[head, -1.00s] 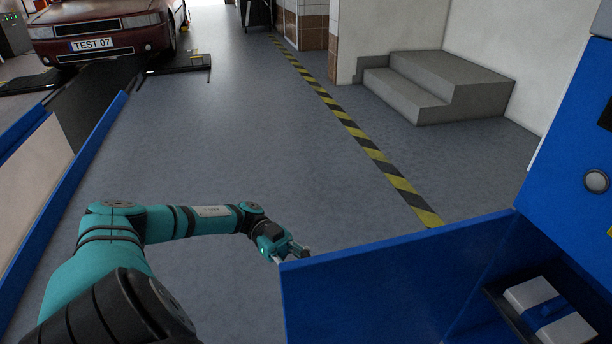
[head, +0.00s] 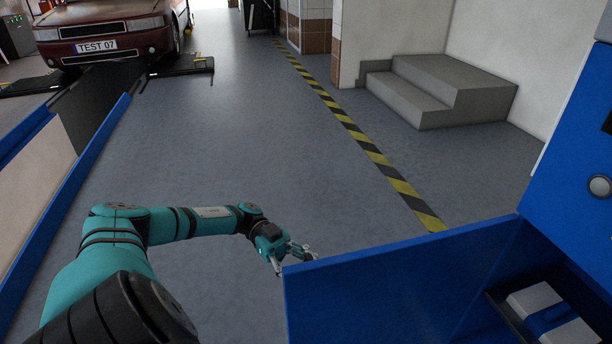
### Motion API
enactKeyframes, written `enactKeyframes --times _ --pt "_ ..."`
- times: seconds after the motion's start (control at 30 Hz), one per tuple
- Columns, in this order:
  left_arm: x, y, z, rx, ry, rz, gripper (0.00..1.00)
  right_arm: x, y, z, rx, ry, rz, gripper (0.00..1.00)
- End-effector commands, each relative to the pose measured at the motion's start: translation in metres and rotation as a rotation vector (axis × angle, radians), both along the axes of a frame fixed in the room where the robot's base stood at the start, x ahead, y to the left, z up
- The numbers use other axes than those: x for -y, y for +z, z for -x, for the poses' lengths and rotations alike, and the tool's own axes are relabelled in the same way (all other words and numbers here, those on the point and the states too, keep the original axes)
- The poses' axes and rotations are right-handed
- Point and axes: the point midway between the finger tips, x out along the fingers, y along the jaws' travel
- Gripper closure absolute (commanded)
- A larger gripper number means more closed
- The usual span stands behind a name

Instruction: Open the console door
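The blue console (head: 572,190) stands at the right of the head view, with a round grey knob on its face. Its blue door (head: 390,290) stands swung out to the left, and the inside of the console shows behind it. My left gripper (head: 292,262) is at the door's free left edge, at its upper corner. One finger shows in front of the edge and part of the gripper is hidden behind the door. I cannot tell whether the fingers touch the door. My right gripper is not in view.
A white and blue box (head: 550,315) sits on a dark shelf inside the console. Grey steps (head: 435,90) stand against the wall. The grey floor between is clear, crossed by a yellow-black stripe (head: 375,158).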

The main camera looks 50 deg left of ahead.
Motion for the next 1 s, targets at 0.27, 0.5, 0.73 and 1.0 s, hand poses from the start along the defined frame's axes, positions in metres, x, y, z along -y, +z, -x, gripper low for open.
enactKeyframes --times 0.27,0.5,0.73,1.0 --pt "-0.047 0.0 -0.002 0.001 0.004 -0.002 0.62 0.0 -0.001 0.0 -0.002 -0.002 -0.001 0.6" --pt "-0.063 0.0 -0.001 -0.002 0.001 0.0 0.62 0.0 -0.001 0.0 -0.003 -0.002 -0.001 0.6" --pt "-0.064 0.0 0.0 -0.002 0.0 -0.001 0.62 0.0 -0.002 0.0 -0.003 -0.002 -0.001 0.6" --pt "-0.064 0.0 0.0 -0.002 0.001 -0.001 0.62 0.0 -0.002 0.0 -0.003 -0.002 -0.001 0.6"
